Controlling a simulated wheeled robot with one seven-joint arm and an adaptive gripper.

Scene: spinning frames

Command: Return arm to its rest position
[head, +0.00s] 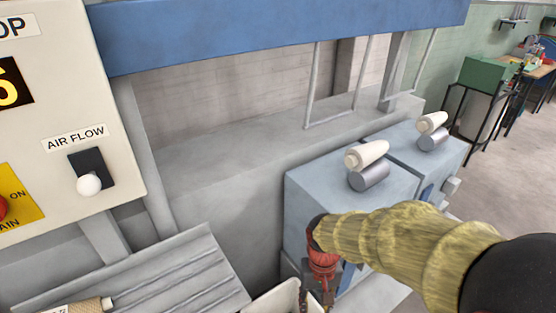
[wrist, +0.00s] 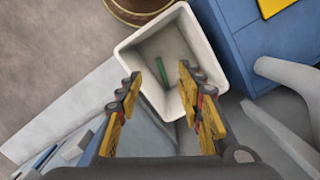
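My arm (head: 400,238), in a yellow sleeve, reaches in from the right of the head view and bends down at a red wrist joint. My gripper (wrist: 160,82) is open and empty in the wrist view, its two yellow fingers wide apart. It points down over a white bin (wrist: 133,46). A thin green object (wrist: 160,72) lies inside the bin, seen between the fingers and apart from them. In the head view the bin (head: 268,303) is cut off by the bottom edge, and the gripper's fingers are hardly visible.
Grey-blue machine housings (head: 325,190) with white-and-grey rollers (head: 367,155) stand close beside my arm. A control panel (head: 75,110) stands at left, with a ribbed grey panel (head: 150,275) below. A blue beam (head: 270,30) crosses above. Open floor (head: 510,180) lies at right.

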